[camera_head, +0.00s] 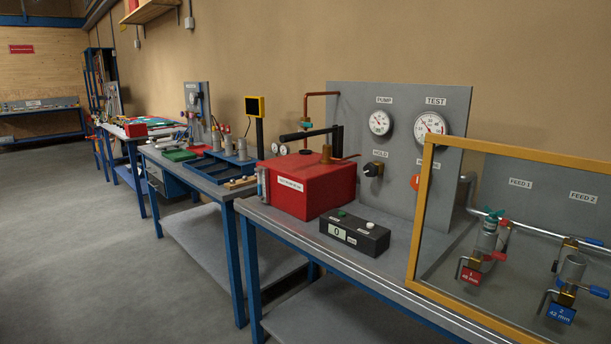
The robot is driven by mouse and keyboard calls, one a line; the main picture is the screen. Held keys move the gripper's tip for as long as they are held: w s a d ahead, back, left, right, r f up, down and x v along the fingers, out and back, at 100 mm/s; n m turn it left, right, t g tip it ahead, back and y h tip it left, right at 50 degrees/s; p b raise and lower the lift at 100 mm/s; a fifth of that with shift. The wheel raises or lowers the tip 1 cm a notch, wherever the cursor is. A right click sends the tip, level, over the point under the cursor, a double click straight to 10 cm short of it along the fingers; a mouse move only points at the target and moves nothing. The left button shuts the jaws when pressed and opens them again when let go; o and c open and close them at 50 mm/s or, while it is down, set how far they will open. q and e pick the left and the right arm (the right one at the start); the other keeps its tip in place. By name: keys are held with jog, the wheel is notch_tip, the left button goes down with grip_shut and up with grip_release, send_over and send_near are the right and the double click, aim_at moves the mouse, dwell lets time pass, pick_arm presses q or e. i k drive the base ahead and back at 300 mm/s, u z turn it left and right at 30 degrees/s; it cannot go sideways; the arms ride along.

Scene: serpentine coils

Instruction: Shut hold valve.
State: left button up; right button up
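A red pump box (310,187) with a black lever (305,133) stands in front of the panel, left of the valve. The PUMP gauge (380,122) and TEST gauge (430,125) sit above the valve. Neither of my grippers is in view.
A black box with a display (355,233) stands on the bench front. A yellow-framed clear screen (420,215) stands at right, with feed valves (487,238) behind it. A red knob (415,182) is right of the hold valve. More benches run left; the floor (90,240) is clear.

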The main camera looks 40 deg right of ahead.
aim_at(369, 169)
jog(key=u, duration=0.3)
jog(key=i, duration=1)
jog(key=z, duration=0.55)
jog(key=i, duration=1.4)
jog(key=z, duration=1.15)
